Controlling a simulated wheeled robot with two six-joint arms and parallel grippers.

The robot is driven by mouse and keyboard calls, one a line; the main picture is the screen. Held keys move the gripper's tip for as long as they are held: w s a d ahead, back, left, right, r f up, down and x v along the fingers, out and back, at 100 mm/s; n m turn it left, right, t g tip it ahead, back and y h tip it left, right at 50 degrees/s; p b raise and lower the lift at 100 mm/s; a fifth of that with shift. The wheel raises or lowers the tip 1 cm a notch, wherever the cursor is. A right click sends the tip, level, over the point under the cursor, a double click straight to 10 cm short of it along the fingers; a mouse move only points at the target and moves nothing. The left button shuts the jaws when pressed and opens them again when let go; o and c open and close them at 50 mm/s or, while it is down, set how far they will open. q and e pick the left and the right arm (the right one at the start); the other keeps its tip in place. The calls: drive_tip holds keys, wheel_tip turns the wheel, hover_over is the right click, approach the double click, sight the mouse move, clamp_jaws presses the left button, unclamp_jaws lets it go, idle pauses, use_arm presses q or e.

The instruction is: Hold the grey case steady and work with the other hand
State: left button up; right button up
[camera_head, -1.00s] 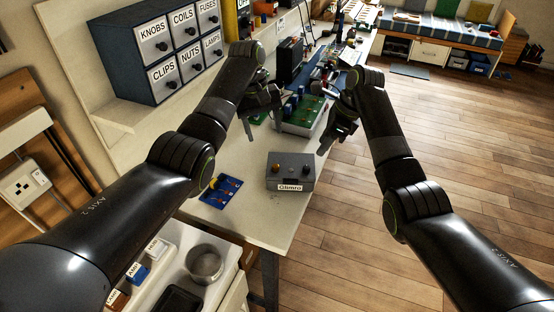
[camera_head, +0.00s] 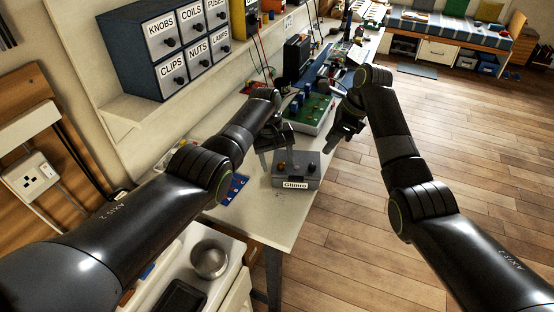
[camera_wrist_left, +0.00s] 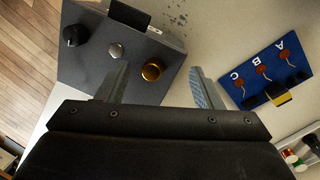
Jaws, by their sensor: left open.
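The grey case (camera_head: 297,170), labelled Glimro, lies on the workbench (camera_head: 270,225) with knobs on its top. It also shows at the upper left of the left wrist view (camera_wrist_left: 110,25), with a black, a silver and a brass knob. My left gripper (camera_head: 276,158) is open at the case's left end. In the left wrist view, one finger of it (camera_wrist_left: 160,88) overlaps the case top and the other is over bare bench. I cannot tell whether it touches the case. My right gripper (camera_head: 340,145) hangs beyond the case, apart from it; its opening is unclear.
A blue card (camera_wrist_left: 265,72) with letters and small parts lies beside the case. A green circuit board (camera_head: 311,112) in a tray stands behind the case. Labelled drawers (camera_head: 172,45) stand on the back shelf. A metal bowl (camera_head: 209,258) is nearer me. Bench front is clear.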

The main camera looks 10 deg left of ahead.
use_arm(q)
drive_tip(key=c, duration=1.1)
use_arm(e)
drive_tip(key=shift+o, duration=0.3)
drive_tip(key=m+t+y, duration=0.3)
drive_tip(key=t+y, duration=0.5)
drive_tip(key=y, duration=0.4)
approach(313, 163)
drive_tip(key=x, duration=1)
